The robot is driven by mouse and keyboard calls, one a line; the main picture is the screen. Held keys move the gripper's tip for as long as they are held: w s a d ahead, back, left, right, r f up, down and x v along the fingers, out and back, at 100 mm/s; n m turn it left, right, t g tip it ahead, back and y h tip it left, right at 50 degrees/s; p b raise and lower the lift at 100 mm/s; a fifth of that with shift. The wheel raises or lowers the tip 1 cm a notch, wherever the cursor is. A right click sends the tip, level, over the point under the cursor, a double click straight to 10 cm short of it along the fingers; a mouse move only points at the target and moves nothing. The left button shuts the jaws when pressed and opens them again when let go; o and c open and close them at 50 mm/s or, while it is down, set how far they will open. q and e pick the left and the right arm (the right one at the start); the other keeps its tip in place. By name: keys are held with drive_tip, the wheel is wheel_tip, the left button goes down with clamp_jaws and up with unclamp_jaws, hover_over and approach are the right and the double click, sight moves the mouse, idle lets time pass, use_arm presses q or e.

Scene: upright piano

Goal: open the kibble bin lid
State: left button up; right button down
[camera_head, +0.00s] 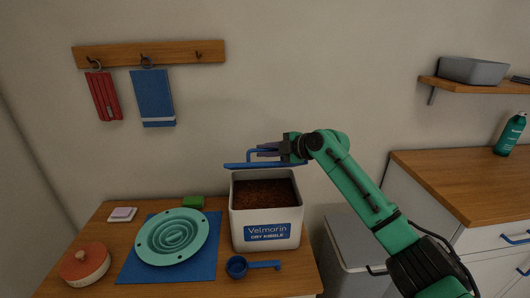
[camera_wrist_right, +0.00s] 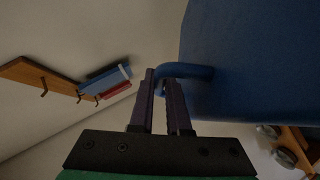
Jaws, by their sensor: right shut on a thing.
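The kibble bin (camera_head: 265,214) is a white box with a blue label, standing on the wooden table and full of brown kibble (camera_head: 264,193). Its blue lid (camera_head: 246,165) is off the opening and held above the bin's back edge. My right gripper (camera_head: 268,151) is shut on the lid's blue handle. In the right wrist view the dark fingers of my right gripper (camera_wrist_right: 167,90) close around the bent handle (camera_wrist_right: 186,70), and the lid's blue face (camera_wrist_right: 255,70) fills the right side. My left gripper is not in view.
A teal slow-feeder bowl (camera_head: 172,236) lies on a blue mat (camera_head: 139,262). A blue scoop (camera_head: 250,266) lies in front of the bin. A grey bin (camera_head: 352,238) stands to the right.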

drive_tip(key=c, duration=1.2)
unclamp_jaws()
drive_tip(key=shift+o, duration=0.2)
drive_tip(key=shift+d, duration=0.15)
drive_tip(key=shift+s+d+r, duration=0.1)
drive_tip(key=shift+s+d, duration=0.15)
drive_tip(key=b+v, duration=0.3)
drive_tip(key=v, duration=1)
drive_tip(key=shift+s+d+r, duration=0.2)
drive_tip(key=shift+s, duration=0.05)
